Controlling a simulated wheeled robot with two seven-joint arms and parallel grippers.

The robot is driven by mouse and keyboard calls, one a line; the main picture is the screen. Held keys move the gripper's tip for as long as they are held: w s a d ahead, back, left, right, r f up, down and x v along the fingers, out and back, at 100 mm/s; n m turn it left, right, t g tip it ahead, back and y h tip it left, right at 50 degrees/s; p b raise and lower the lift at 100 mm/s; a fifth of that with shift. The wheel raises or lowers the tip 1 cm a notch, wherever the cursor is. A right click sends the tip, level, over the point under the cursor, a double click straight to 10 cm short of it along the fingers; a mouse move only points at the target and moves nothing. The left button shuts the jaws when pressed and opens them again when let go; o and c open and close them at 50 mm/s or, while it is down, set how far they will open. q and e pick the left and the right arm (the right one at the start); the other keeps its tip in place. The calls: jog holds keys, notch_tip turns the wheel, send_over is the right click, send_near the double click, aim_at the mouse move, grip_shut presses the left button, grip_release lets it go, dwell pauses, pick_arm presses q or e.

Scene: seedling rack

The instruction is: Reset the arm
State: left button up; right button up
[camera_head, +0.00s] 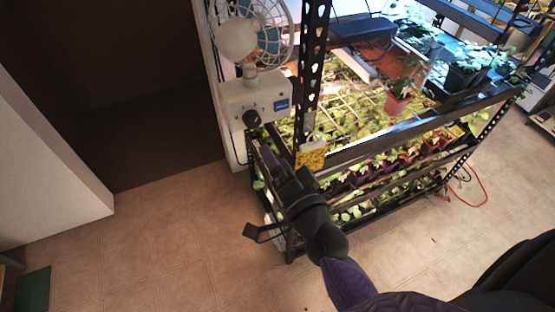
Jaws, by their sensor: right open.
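My right arm comes in from the bottom right, and its black gripper (280,167) is in front of the near corner of the seedling rack (395,131). The gripper is open. A yellow patterned block (311,157) shows just beyond the fingers, by the rack's black post; I cannot tell whether it touches them. The fingertips are dark and hard to separate from the rack behind. My left gripper is out of view.
A white fan (240,42) on a pale control box (254,100) stands at the rack's left end. A potted seedling (397,103) stands on the upper shelf, with rows of small pots below. An orange cord (484,190) lies right. The tiled floor (165,240) at left is clear.

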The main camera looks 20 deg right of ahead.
dwell(0.3)
jog(key=s+f+n+g+b, duration=0.2)
jog(key=s+f+g+b, duration=0.15)
jog(key=f, duration=0.85)
jog(key=s+a+f+n+g+b, duration=0.1)
jog(key=s+f+n+g+b, duration=0.25)
jog(key=f, duration=0.95)
jog(key=s+f+n+g+b, duration=0.25)
jog(key=f+b, duration=0.25)
jog(key=f, duration=0.7)
jog(key=s+d+f+n+g+b, duration=0.2)
jog(key=s+f+g+b, duration=0.2)
jog(key=s+f, duration=0.6)
jog(key=s+d+f+n+g+h+b, duration=0.1)
jog(key=s+d+f+n+g+b, duration=0.2)
jog(key=s+f, duration=0.8)
jog(key=s+g+b, duration=0.1)
jog(key=s, duration=0.2)
jog(key=shift+d+n, duration=0.2)
jog(key=shift+n, duration=0.1)
